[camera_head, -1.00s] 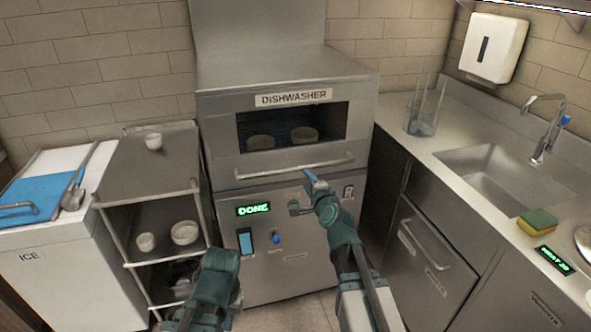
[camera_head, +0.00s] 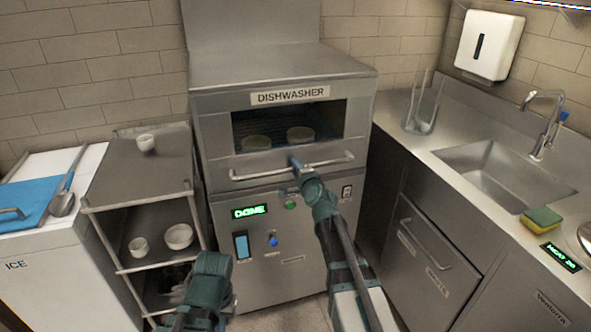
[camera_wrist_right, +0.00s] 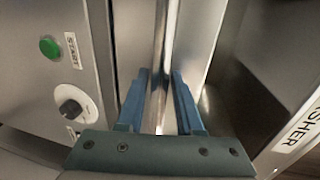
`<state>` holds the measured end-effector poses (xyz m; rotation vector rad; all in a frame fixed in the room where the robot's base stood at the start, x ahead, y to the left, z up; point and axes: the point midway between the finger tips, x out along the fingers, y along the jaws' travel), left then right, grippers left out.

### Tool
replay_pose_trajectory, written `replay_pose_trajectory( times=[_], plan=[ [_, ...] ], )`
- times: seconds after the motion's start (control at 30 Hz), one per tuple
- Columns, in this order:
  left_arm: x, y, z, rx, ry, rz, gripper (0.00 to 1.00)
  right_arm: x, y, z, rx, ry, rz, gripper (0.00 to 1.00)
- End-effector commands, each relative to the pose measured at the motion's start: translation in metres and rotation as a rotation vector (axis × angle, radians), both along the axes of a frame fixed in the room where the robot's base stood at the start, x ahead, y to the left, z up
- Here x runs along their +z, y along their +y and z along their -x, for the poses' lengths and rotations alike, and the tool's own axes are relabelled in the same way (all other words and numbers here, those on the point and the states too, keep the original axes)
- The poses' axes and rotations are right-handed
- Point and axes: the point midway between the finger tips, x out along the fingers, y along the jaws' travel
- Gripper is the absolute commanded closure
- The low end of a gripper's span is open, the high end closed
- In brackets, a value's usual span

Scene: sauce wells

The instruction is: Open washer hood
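The dishwasher hood (camera_head: 214,135) is a steel front with a dark window and a "DISHWASHER" label. It appears down. Its horizontal bar handle (camera_head: 335,161) runs below the window. My right gripper (camera_head: 294,162) is at the middle of this handle. In the right wrist view, the two blue fingers (camera_wrist_right: 160,100) stand on either side of the handle bar (camera_wrist_right: 160,50), with small gaps showing between fingers and bar. The right gripper is open around it. Only teal links of my left arm show at the bottom; its fingers are not visible.
Bowls (camera_head: 300,134) sit behind the window. The lower panel has a lit "DONE" display (camera_head: 249,211) and a green button (camera_wrist_right: 49,47). A shelf rack (camera_head: 122,269) with cups stands left; a sink counter (camera_head: 421,144) stands right.

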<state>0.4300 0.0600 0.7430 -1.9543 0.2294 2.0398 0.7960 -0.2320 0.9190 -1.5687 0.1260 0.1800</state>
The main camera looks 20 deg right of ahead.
Motion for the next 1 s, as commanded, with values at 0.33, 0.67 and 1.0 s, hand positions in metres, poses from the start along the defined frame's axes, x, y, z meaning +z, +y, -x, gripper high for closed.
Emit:
replay_pose_trajectory(
  times=[0.33, 0.67, 1.0],
  plan=[
    [0.0000, 0.0000, 0.0000, 0.000, 0.000, 0.000, 1.00, 0.0000, 0.0000, 0.0001, 0.000, 0.000, 0.000, 1.00],
    [0.0000, 0.0000, 0.0000, 0.000, 0.000, 0.000, 1.00, 0.0000, -0.0001, 0.0001, 0.000, 0.000, 0.000, 1.00],
    [0.0000, 0.0000, 0.0000, 0.000, 0.000, 0.000, 1.00, -0.0001, -0.0001, 0.0002, 0.000, 0.000, 0.000, 1.00]
  ],
)
